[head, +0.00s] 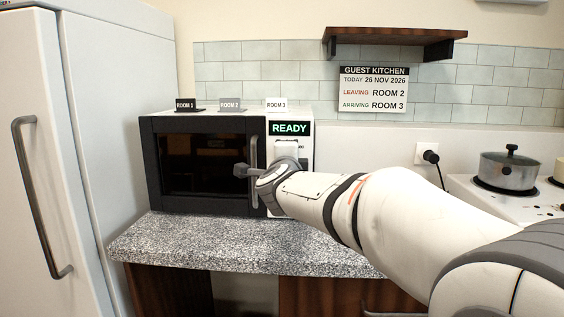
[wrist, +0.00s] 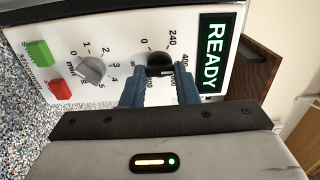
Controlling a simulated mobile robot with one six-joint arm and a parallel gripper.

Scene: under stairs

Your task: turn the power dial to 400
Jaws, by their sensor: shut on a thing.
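The power dial (wrist: 159,58) is a black knob on the white microwave panel, ringed by printed numbers including 0, 240 and 400, with the lower ones partly covered. My gripper (wrist: 161,72) is shut on it, one blue finger on each side. A pale mark shows on the dial, but I cannot tell surely which number it points at. The display (wrist: 215,55) reads READY and also shows in the head view (head: 289,128). In the head view the microwave (head: 154,180) stands on the counter; my arm hides the dial and fingertips.
A grey timer dial (wrist: 91,70), a green button (wrist: 39,53) and a red button (wrist: 60,90) share the panel. The microwave handle (head: 254,160) is close to my wrist. A fridge (head: 85,130) stands left; a pot (head: 509,171) sits on the stove at right.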

